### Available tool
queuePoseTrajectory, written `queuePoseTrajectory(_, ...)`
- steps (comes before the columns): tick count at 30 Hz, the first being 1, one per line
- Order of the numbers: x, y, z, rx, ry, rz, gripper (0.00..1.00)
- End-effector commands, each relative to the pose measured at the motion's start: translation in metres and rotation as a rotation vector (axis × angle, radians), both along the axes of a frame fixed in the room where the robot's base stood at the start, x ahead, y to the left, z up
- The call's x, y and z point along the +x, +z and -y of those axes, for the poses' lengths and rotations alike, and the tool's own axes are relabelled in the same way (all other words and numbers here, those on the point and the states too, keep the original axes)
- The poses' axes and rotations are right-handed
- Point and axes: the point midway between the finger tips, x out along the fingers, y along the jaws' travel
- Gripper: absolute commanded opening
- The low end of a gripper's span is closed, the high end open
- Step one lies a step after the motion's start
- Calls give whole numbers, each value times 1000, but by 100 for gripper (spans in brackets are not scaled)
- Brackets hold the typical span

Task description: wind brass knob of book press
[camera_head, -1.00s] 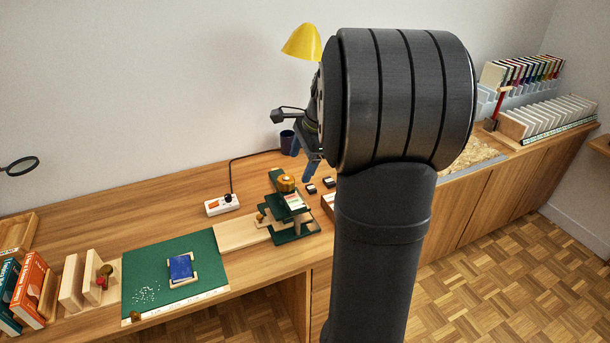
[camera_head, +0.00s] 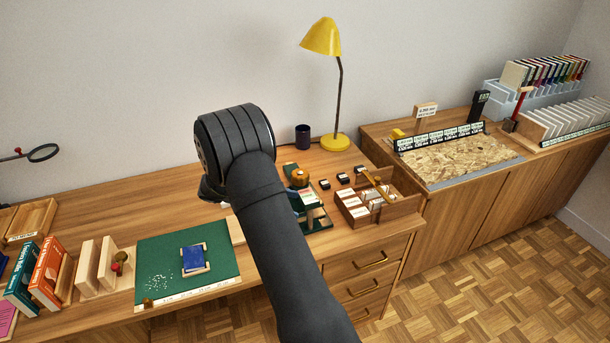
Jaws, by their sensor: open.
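The book press (camera_head: 316,218) is a dark green frame on the wooden desk, right of my arm. Its round brass knob (camera_head: 300,176) sits on top and is in clear sight. My forearm covers the left part of the press. My wrist is in the air to the left of the knob, apart from it in the picture. The jaws of my gripper are hidden behind my own arm, so I see no fingertips and nothing held.
A wooden box with cards (camera_head: 376,203) stands right of the press, with small dark blocks (camera_head: 343,178) behind it. A yellow lamp (camera_head: 335,143) and dark cup (camera_head: 302,136) stand behind. A green mat (camera_head: 215,264) with a blue book (camera_head: 194,258) lies left.

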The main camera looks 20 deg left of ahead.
Motion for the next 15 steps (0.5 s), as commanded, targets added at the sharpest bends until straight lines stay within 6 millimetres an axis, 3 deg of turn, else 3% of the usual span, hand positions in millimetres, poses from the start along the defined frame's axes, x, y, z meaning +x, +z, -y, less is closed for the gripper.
queuePoseTrajectory(3,7,-8,-45,-68,217,96,72)
queuePoseTrajectory(7,9,-11,-87,-118,401,178,72)
queuePoseTrajectory(11,7,-13,-111,-142,501,223,72)
queuePoseTrajectory(15,12,-13,-114,-149,530,235,72)
